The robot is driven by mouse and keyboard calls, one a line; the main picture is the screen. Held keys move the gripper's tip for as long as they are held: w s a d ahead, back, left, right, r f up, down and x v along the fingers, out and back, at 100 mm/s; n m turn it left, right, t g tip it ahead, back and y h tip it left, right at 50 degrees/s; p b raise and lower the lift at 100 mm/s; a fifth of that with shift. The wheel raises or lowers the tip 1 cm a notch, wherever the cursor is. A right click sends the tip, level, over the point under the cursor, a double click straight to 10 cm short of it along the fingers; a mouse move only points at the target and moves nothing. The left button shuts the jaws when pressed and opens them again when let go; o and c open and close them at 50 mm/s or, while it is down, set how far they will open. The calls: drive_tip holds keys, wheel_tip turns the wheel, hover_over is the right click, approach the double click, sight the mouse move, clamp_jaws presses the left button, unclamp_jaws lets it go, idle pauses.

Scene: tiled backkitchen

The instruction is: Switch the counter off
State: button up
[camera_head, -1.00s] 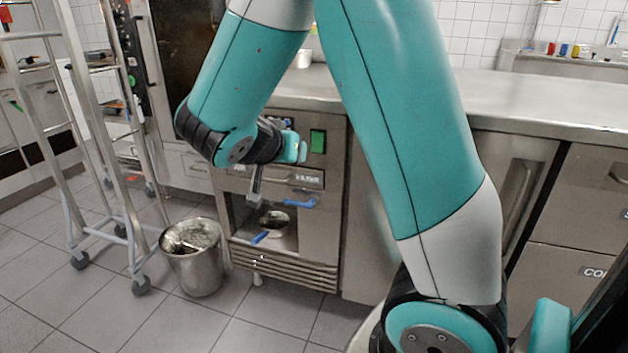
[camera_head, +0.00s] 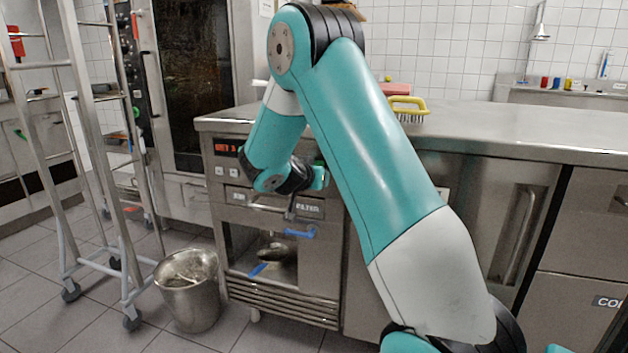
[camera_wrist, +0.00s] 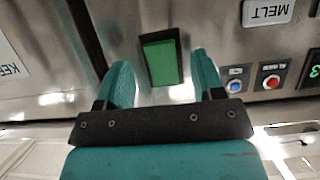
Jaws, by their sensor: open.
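The counter (camera_head: 400,185) is a steel unit with a front control panel. Its green rectangular switch (camera_wrist: 161,62) shows in the wrist view, in a dark frame on the steel front; in the head view my arm hides it. My gripper (camera_wrist: 160,66) is open and empty, with one teal finger on each side of the switch in the picture. I cannot tell whether the fingers touch the panel. In the head view my gripper (camera_head: 318,178) is at the counter's front, right of the lit display (camera_head: 228,149), partly hidden by my arm.
A blue button (camera_wrist: 236,80) and a red button (camera_wrist: 270,82) sit right of the switch in the wrist view, near a MELT label (camera_wrist: 268,12). A metal bucket (camera_head: 188,290) and a wheeled rack (camera_head: 100,150) stand left. A yellow-handled brush (camera_head: 408,108) lies on the worktop.

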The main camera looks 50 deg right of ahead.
drive_tip(key=shift+x, duration=0.95)
drive_tip(key=shift+c, duration=0.3)
drive_tip(key=c, duration=0.9)
drive_tip(key=h+b, duration=0.1)
drive_tip(key=b, duration=0.4)
drive_tip(key=f+t+h+b, duration=0.1)
drive_tip(key=h+b, duration=0.1)
drive_tip(key=b, duration=0.3)
drive_tip(key=h+b, duration=0.1)
drive_tip(key=b, duration=0.4)
drive_tip(key=shift+w+d+f+t, duration=0.1)
drive_tip(key=shift+d+f+t, duration=0.15)
drive_tip(key=shift+t, duration=0.15)
drive_tip(key=shift+r, duration=0.1)
